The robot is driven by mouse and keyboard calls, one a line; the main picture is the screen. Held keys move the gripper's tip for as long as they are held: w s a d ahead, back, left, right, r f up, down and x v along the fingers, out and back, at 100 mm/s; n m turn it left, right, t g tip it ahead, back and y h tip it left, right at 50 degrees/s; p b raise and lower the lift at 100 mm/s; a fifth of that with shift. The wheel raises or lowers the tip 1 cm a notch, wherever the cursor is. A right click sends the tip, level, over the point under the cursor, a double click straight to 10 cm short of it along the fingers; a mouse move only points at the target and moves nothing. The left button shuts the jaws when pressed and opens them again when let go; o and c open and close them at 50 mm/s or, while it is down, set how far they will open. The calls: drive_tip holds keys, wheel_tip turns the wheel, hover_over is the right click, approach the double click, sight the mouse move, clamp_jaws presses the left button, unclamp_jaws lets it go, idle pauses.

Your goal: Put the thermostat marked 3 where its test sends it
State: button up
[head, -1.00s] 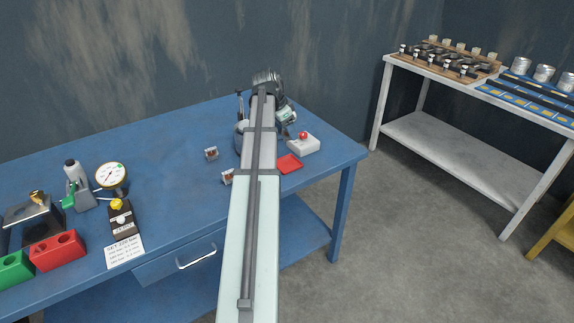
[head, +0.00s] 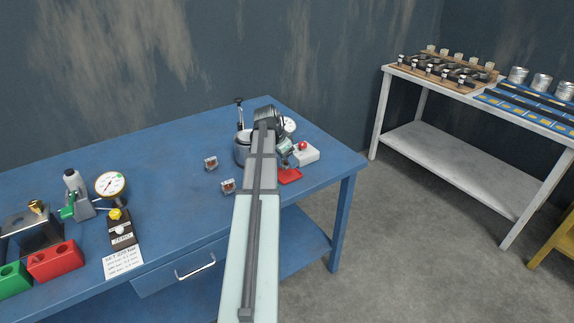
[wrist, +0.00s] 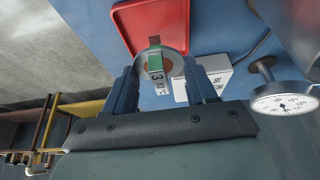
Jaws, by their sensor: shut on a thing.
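The thermostat marked 3 (wrist: 158,68) is between my gripper's fingers (wrist: 160,82) in the wrist view. It has a round metal rim, a green patch and a white label with a 3; the smaller print is too blurred to read. My gripper is shut on it. A shallow red tray (wrist: 172,22) lies just beyond the thermostat and partly behind it in that view. In the head view my gripper (head: 287,152) is by the red tray (head: 290,177) near the bench's right end; the arm hides part of the area. I cannot tell the height above the tray.
Two small tagged parts (head: 211,163) lie left of my arm. Green (head: 14,279) and red (head: 56,260) blocks sit far left.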

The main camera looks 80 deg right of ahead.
drive_tip(key=shift+f, duration=1.4)
drive_tip(key=o, duration=1.2)
drive_tip(key=shift+f, duration=0.1)
drive_tip(key=v, duration=1.2)
